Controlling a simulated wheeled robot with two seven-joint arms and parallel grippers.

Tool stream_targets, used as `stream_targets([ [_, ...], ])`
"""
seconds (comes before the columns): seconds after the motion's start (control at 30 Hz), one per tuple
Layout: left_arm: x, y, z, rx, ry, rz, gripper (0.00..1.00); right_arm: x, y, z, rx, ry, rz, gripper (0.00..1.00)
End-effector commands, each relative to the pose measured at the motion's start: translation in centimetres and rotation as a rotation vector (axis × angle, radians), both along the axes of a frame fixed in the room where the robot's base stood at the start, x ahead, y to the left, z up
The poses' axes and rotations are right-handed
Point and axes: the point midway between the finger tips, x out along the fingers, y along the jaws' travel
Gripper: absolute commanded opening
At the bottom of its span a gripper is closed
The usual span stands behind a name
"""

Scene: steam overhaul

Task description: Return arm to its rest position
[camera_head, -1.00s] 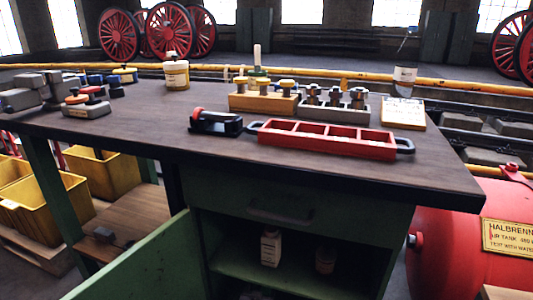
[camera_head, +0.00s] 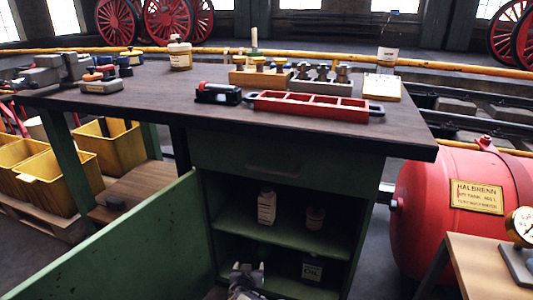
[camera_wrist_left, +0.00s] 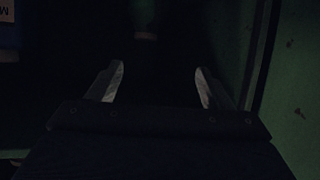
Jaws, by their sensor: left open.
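My left gripper (camera_head: 248,270) shows at the bottom of the head view, low in front of the open cabinet under the workbench. In the left wrist view its two fingers (camera_wrist_left: 157,85) are spread apart with nothing between them. That view is very dark, with a green panel (camera_wrist_left: 285,90) close on the right. The green cabinet door (camera_head: 130,245) stands open to the left of the gripper. My right gripper does not show in either view.
Bottles (camera_head: 266,206) stand on the cabinet's upper shelf, and a can (camera_head: 312,268) stands below. The workbench top (camera_head: 150,97) carries a red tray (camera_head: 310,105) and several tools. A red air tank (camera_head: 425,190) and a small table (camera_head: 470,262) are at right.

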Motion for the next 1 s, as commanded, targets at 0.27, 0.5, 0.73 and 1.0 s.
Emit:
stream_targets([
  [0.27, 0.6, 5.7, 4.1, -0.047, 0.065, 0.18, 0.74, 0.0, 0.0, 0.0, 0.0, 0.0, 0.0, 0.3],
  [0.5, -1.3, 12.4, 9.2, -0.156, 0.204, 0.384, 0.74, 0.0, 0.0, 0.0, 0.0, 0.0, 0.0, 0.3],
  [0.73, -6.2, 16.5, 14.6, -0.322, 0.392, 0.498, 0.74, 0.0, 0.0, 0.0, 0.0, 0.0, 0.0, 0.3],
  [1.0, -14.7, 17.4, 23.1, -0.529, 0.588, 0.433, 0.74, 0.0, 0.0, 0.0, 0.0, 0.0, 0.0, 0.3],
])
